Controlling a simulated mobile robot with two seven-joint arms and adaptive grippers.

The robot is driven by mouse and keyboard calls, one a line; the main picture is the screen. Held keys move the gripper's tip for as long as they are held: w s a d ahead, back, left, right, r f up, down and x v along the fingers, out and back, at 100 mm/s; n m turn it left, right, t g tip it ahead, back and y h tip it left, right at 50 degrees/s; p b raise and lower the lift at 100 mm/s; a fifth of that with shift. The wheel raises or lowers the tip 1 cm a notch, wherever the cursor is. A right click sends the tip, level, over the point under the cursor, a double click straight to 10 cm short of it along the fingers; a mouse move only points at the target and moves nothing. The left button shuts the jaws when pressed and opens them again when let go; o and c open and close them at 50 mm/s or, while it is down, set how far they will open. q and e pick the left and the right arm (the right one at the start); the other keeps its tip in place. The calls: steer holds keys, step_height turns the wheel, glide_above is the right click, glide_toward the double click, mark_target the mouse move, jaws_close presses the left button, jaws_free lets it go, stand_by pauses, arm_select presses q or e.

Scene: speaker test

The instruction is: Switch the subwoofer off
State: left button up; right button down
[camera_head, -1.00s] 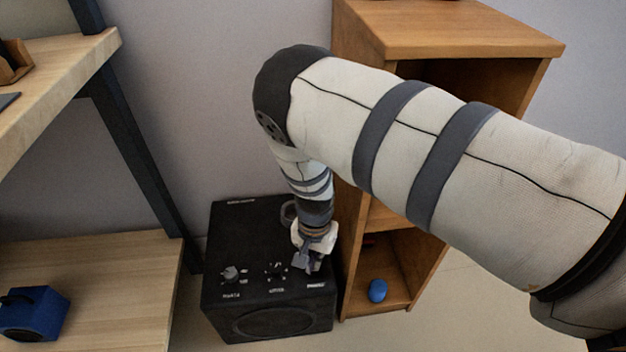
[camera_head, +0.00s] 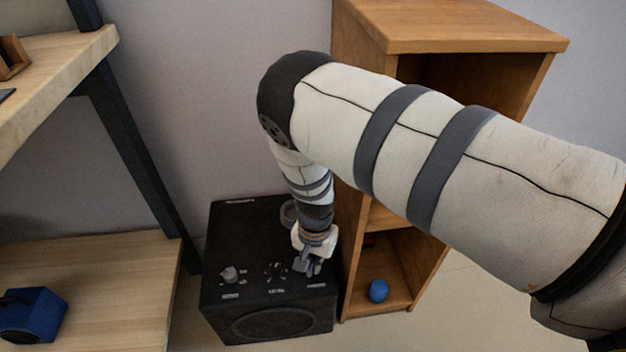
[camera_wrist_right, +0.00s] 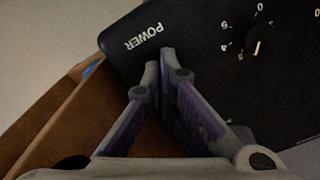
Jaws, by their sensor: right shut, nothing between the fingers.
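The black subwoofer (camera_head: 228,299) stands on the floor between the wooden shelf and the wooden cabinet. Its top carries a grey knob (camera_head: 229,274) on the left and a dial with marks around it near the middle. In the right wrist view the subwoofer's top (camera_wrist_right: 210,30) shows the label POWER and a numbered dial (camera_wrist_right: 259,41). My right gripper (camera_head: 308,268) is shut and empty, over the top's front right part. In the wrist view its fingertips (camera_wrist_right: 160,62) are close together just by the POWER label. The power switch itself is hidden behind the fingers. My left gripper is out of view.
A wooden cabinet (camera_head: 348,262) stands close on the subwoofer's right, with a blue ball (camera_head: 378,291) in its lower compartment. A wooden shelf (camera_head: 120,270) on the left holds a blue box (camera_head: 36,316). A grey wall is behind.

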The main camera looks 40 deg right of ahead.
steer(key=shift+f, duration=0.35)
steer(key=shift+r, duration=0.1)
step_height(320, 180, up, 7)
steer(key=p, duration=0.4)
stand_by(0.5)
